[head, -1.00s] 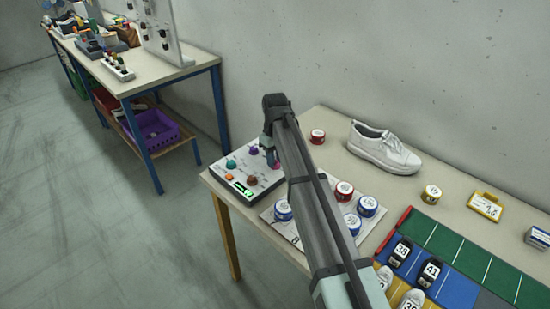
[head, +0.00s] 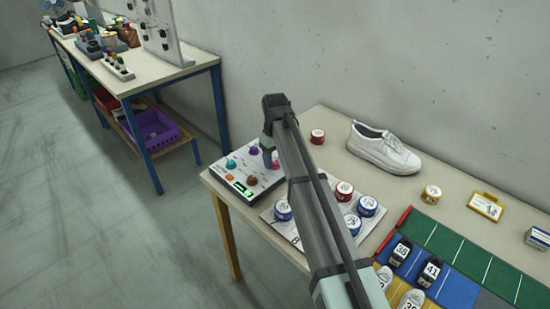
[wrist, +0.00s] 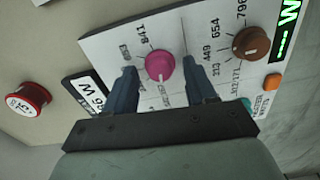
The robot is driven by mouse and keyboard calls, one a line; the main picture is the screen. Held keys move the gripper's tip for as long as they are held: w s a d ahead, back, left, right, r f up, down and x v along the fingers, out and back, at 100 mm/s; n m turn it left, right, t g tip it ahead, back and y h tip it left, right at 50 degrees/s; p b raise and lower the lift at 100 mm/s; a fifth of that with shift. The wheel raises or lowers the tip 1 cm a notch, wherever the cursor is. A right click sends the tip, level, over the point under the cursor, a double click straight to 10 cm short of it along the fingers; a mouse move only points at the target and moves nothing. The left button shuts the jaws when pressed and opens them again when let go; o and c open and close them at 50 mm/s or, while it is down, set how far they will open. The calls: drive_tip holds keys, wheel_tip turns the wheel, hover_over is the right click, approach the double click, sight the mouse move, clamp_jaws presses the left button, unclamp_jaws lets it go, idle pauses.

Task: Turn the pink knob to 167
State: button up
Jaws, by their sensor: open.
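The pink knob (wrist: 160,66) sits on a white control panel (wrist: 112,40) with printed numbers around it; "841" is readable, others are blurred. A pale mark shows at the knob's lower edge in the wrist view. My gripper (wrist: 159,70) is open, one finger on each side of the knob, with gaps visible on both sides. I cannot tell whether the fingertips are down at knob height. In the head view the pink knob (head: 277,164) shows just right of my gripper (head: 267,160), partly hidden by it.
A brown knob (wrist: 251,43), orange button (wrist: 271,82) and green-lit display (wrist: 290,28) share the panel. Teal (head: 231,164) and purple (head: 254,150) knobs stand left of my gripper. A red tin (head: 317,136) and white shoe (head: 383,149) are on the table; several tins stand near my arm.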

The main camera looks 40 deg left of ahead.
sight(275, 162)
drive_tip(key=shift+r, duration=0.1)
wheel_tip(275, 162, up, 14)
drive_tip(key=shift+f, duration=0.2)
idle(0.3)
idle(0.5)
